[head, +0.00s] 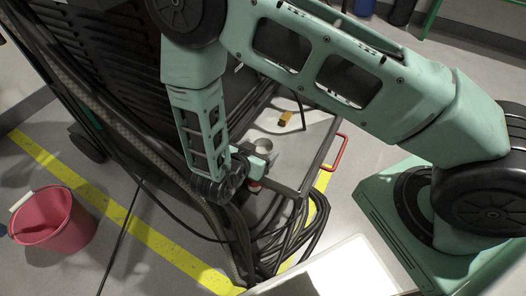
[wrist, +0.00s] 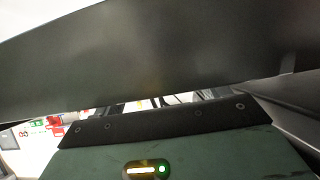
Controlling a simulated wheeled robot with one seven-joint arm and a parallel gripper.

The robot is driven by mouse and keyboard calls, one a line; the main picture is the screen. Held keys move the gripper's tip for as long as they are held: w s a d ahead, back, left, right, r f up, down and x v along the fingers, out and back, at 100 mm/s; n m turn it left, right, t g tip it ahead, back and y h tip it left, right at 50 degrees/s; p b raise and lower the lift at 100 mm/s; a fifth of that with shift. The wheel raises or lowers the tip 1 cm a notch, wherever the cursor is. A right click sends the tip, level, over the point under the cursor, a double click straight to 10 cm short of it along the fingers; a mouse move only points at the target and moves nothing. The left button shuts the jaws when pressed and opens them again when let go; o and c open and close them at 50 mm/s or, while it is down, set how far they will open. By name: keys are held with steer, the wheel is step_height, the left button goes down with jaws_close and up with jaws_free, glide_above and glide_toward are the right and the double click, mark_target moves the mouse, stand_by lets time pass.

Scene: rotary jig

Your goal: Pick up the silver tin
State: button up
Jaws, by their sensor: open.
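A round silver tin (head: 262,146) shows in the head view on a grey shelf surface of the dark cart, right beside the end of my arm. My gripper (head: 266,172) is at the tin's near side, partly hidden by my wrist, and is open. I cannot tell whether a finger touches the tin. In the wrist view, a wide dark surface fills the upper part above my green gripper body, and the tin cannot be made out.
A small orange-brown block (head: 285,118) lies behind the tin on the shelf. A red handle (head: 337,152) sticks out at the shelf's right side. Black cables (head: 295,238) hang in loops below. A red bucket (head: 52,218) stands on the floor at left.

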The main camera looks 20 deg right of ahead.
mark_target(268, 143)
steer(key=x, duration=0.3)
steer(key=shift+w+d+f+b, duration=0.1)
steer(key=shift+w+d+b, duration=0.1)
steer(key=shift+b, duration=0.15)
steer(key=c, duration=1)
steer(key=shift+c, duration=0.2)
